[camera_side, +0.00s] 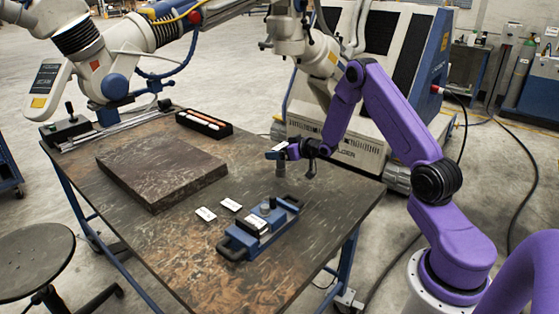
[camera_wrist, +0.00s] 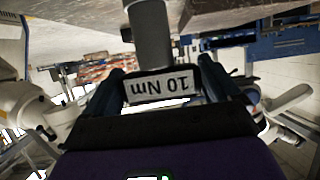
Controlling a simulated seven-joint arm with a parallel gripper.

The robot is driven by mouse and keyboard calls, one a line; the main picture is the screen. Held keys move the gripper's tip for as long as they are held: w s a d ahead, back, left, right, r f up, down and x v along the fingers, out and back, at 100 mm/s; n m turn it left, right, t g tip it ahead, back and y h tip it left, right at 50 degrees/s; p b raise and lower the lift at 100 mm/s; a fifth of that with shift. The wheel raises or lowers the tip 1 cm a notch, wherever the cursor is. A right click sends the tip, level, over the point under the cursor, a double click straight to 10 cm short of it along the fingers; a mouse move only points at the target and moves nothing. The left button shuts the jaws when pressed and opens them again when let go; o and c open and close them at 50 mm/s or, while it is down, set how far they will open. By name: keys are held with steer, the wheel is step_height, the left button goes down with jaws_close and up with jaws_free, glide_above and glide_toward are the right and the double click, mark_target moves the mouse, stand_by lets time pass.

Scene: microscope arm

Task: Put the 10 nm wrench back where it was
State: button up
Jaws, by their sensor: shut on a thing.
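The 10 Nm wrench shows in the wrist view, its white label (camera_wrist: 162,88) reading upside down and a grey cylinder (camera_wrist: 150,35) beyond it. My gripper (camera_wrist: 165,75) is shut on it, one dark finger at each side. In the side view my gripper (camera_side: 294,151) holds the wrench (camera_side: 276,154) in the air above the right part of the table. A grey cylinder hangs down from it. A blue holder (camera_side: 240,238) with dark handles lies on the table, lower left of the gripper, with a labelled block and a grey knob on it.
A thick stone slab (camera_side: 160,165) covers the left middle. A black tray (camera_side: 222,131) with light sticks is at the back. A microscope arm (camera_side: 290,40) hangs behind my gripper.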

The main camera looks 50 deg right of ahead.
mark_target(281, 168)
steer(key=shift+w+d+f, duration=0.1)
steer(key=shift+w+f, duration=0.2)
steer(key=shift+w, duration=0.05)
steer(key=shift+w+d+f, duration=0.1)
steer(key=shift+w+f, duration=0.1)
steer(key=shift+f, duration=1.5)
steer(key=shift+f, duration=0.15)
steer(key=o, duration=1.1)
steer(key=shift+f, duration=0.1)
